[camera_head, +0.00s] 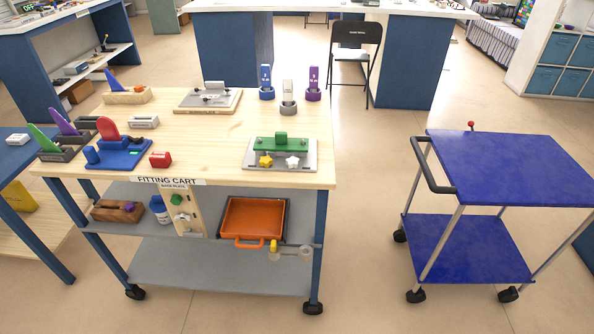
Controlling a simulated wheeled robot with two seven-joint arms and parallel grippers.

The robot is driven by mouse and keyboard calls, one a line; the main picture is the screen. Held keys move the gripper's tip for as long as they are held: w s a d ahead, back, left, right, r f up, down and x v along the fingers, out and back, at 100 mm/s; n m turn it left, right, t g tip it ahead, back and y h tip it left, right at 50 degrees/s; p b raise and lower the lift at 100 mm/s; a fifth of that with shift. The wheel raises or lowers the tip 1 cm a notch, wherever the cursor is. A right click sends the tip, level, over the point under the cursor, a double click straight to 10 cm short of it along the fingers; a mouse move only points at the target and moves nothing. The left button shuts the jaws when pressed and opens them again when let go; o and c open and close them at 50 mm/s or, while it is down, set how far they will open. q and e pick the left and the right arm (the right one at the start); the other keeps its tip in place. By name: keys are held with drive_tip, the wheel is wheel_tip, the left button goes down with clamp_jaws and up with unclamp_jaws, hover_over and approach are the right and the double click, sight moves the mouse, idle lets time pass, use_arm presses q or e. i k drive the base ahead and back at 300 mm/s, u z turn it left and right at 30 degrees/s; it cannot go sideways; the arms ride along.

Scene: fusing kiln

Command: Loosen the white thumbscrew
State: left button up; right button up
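A white star-shaped knob, which looks like the white thumbscrew (292,162), sits at the front right of a grey plate (307,141) on the wooden cart top. A yellow knob (265,162) sits to its left on the same plate. A green bar (268,145) with a green block on top lies just behind both knobs. How far the white thumbscrew is screwed in is too small to tell. Neither of my grippers shows in the head view.
The fitting cart (215,140) also bears blue, white and purple upright tools at the back right and several fixtures at the left. An orange tray (253,220) sits below. A blue cart (510,165) stands right, with open floor between. A folding chair (353,55) stands behind.

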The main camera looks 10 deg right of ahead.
sight(292, 162)
drive_tip(key=k, duration=0.35)
drive_tip(key=u, duration=1.15)
drive_tip(key=i, duration=1.1)
drive_tip(key=z, duration=1.75)
